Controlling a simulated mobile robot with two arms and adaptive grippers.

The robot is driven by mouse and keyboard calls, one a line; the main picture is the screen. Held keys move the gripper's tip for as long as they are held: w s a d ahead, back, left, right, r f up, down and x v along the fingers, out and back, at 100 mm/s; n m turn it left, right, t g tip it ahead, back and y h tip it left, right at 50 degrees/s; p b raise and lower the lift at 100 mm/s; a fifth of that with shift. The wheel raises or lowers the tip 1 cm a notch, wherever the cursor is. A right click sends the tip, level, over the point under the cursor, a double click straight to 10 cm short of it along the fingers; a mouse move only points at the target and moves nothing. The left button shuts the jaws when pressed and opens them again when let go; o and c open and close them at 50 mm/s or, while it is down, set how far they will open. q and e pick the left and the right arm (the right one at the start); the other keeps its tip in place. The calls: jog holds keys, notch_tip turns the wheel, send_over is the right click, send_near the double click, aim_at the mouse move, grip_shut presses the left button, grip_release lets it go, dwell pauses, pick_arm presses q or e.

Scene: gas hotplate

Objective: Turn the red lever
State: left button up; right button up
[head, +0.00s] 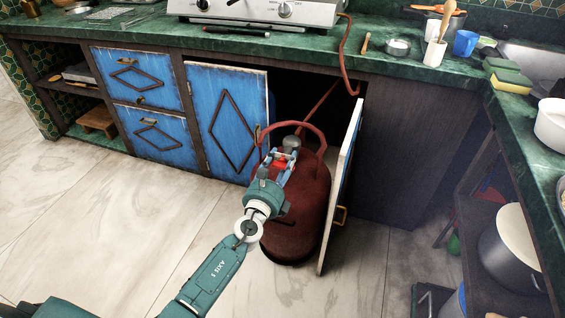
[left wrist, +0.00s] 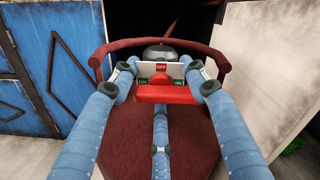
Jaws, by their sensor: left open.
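The red lever (left wrist: 166,94) sits on top of the dark red gas cylinder (left wrist: 160,165), in front of a pale plate marked OFF at the top and ON at both sides. Its narrow middle part points up towards OFF. My left gripper (left wrist: 160,84) is open, with one blue finger on each side of the lever and a third finger below it. Whether the fingertips touch the lever or plate I cannot tell. In the head view my left gripper (head: 280,158) is at the upper front of the cylinder (head: 312,200). My right gripper is not in view.
The cylinder stands on the floor before an open cabinet, with a door (head: 342,185) ajar close on its right. Its curved handle (head: 292,126) rises around the valve. An orange hose (head: 346,60) runs up to the hotplate (head: 265,10). The floor at left is clear.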

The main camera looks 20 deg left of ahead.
pick_arm(q)
grip_shut()
